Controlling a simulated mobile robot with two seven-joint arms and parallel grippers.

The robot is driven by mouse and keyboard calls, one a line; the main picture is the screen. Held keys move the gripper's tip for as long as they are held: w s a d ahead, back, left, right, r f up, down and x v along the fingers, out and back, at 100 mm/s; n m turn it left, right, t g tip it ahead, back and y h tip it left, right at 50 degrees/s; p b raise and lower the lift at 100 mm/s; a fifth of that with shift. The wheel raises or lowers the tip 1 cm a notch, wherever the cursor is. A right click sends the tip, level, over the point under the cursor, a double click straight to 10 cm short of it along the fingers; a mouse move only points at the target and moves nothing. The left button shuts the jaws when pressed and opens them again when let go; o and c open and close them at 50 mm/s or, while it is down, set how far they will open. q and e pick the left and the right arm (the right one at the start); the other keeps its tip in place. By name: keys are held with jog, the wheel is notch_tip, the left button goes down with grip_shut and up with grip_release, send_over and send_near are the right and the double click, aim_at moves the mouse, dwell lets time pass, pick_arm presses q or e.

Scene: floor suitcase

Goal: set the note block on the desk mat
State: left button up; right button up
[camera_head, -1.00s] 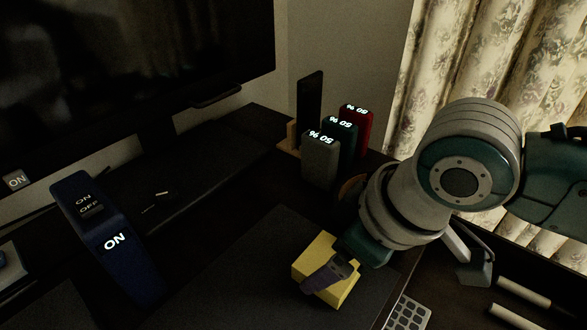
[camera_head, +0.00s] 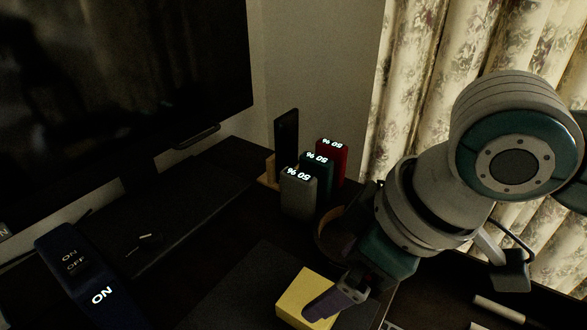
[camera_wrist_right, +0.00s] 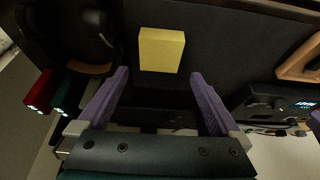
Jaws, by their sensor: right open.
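The yellow note block (camera_head: 307,297) rests on the dark grey desk mat (camera_head: 235,293), near the bottom of the head view. In the right wrist view the whole block (camera_wrist_right: 161,50) shows on the dark mat surface, just beyond the fingertips. My right gripper (camera_head: 345,298) is at the block's right side, and its purple finger covers part of the block in the head view. In the right wrist view its two fingers (camera_wrist_right: 159,76) are spread with nothing between them.
Grey, green and red power banks (camera_head: 316,172) with lit displays stand behind the mat. A dark blue switch strip (camera_head: 85,280) lies at left. A monitor (camera_head: 120,80) stands behind. White sticks (camera_head: 497,309) lie at lower right. The mat left of the block is clear.

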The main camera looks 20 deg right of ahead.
jog(key=s+a+r+m+p, duration=0.1)
jog(key=s+a+r, duration=0.1)
jog(key=s+r, duration=0.3)
jog(key=s+d+f+m+h, duration=0.2)
jog(key=s+d+m, duration=0.2)
jog(key=s+d, duration=0.3)
jog(key=shift+s+d+m+h, duration=0.3)
jog(key=shift+s, duration=0.75)
jog(key=shift+f, duration=0.1)
